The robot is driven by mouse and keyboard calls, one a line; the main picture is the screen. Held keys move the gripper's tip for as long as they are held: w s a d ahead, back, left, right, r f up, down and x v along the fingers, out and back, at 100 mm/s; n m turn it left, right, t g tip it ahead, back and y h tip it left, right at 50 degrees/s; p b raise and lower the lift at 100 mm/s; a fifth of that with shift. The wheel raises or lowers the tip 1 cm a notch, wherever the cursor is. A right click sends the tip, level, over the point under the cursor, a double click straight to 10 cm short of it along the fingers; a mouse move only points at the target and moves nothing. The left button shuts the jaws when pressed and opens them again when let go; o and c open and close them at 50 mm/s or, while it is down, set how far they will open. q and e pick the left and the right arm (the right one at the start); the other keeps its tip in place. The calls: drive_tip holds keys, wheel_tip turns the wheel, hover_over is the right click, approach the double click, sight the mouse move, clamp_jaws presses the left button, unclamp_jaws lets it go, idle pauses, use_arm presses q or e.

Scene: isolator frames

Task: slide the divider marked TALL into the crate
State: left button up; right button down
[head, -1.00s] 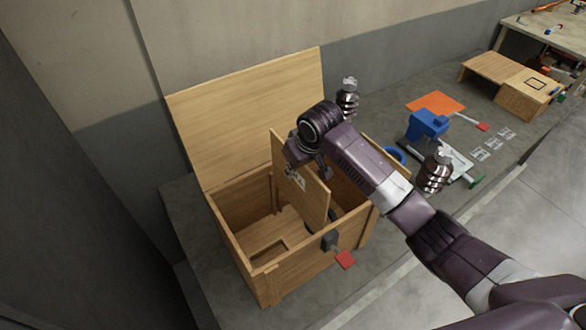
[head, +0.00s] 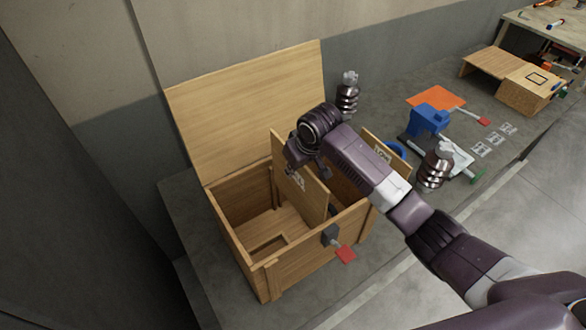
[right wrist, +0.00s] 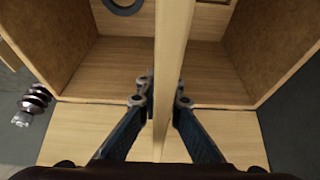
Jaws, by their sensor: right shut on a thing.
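The wooden crate (head: 285,270) stands open at the middle, its lid raised at the back. My right gripper (right wrist: 165,95) is shut on the top edge of a wooden divider (head: 312,197), one finger on each face. The divider is upright, its lower part inside the crate and its upper part above the rim. A white label on it is partly covered by the gripper, so I cannot read it fully. In the right wrist view the divider (right wrist: 174,40) runs away from the fingers between the crate's walls. My left gripper is out of view.
Another labelled board (head: 396,166) stands at the crate's right side, partly behind my arm. Ribbed insulators (head: 348,97) and a blue vise-like tool (head: 428,119) stand right of the crate.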

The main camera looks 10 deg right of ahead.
drive_tip(key=b, duration=0.3)
hover_over(292, 203)
drive_tip(key=shift+w+d+f, duration=0.1)
drive_tip(key=shift+f, duration=1.8)
drive_tip(key=shift+w+d+f, duration=0.1)
drive_tip(key=shift+f, duration=1.75)
drive_tip(key=shift+f+b, duration=2.2)
drive_tip(key=shift+f, duration=1.95)
drive_tip(key=c, duration=2)
unclamp_jaws()
drive_tip(key=shift+c, duration=0.2)
drive_tip(key=shift+s, duration=0.1)
drive_tip(key=shift+f, duration=0.1)
drive_tip(key=v, duration=1.2)
